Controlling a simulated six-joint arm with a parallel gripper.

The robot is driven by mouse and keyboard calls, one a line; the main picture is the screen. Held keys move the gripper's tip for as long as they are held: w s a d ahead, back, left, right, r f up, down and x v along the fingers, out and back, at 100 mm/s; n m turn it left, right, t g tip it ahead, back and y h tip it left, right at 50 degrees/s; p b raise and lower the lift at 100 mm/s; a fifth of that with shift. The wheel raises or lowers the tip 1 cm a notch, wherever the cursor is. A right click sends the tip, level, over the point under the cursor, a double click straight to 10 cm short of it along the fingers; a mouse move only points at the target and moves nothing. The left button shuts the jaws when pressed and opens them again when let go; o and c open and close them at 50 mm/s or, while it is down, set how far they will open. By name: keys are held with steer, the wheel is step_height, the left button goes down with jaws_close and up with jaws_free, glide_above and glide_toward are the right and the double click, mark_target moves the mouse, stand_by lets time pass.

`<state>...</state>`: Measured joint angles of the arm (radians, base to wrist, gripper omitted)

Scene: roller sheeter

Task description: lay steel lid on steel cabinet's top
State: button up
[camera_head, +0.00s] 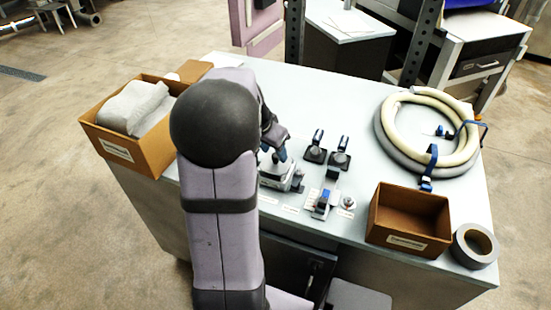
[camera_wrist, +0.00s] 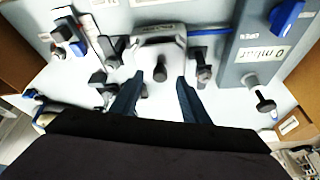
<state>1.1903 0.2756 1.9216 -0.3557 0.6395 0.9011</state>
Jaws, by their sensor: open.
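The steel cabinet's pale flat top (camera_head: 330,100) fills the middle of the head view. A small light-grey metal piece with a dark knob, which looks like the steel lid (camera_head: 272,180), sits near its front edge, partly hidden by my arm. In the wrist view the lid (camera_wrist: 150,49) lies ahead of my gripper (camera_wrist: 158,80). The two dark fingers are apart, one on each side of the knob's line, with nothing held between them. I cannot tell how close they are to the knob in height. In the head view my gripper (camera_head: 274,150) is mostly behind my arm.
Black clamps (camera_head: 328,150) and a blue-handled fitting (camera_head: 322,203) stand right of the lid. A coiled hose (camera_head: 384,130), an open brown box (camera_head: 409,215) and a tape roll (camera_head: 474,246) occupy the right. A cardboard box with cloth (camera_head: 120,148) is at left. The back middle is clear.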

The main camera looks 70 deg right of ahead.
steer(key=shift+x, duration=1)
steer(key=shift+c, duration=0.7)
jaws_close()
steer(key=shift+r, duration=0.1)
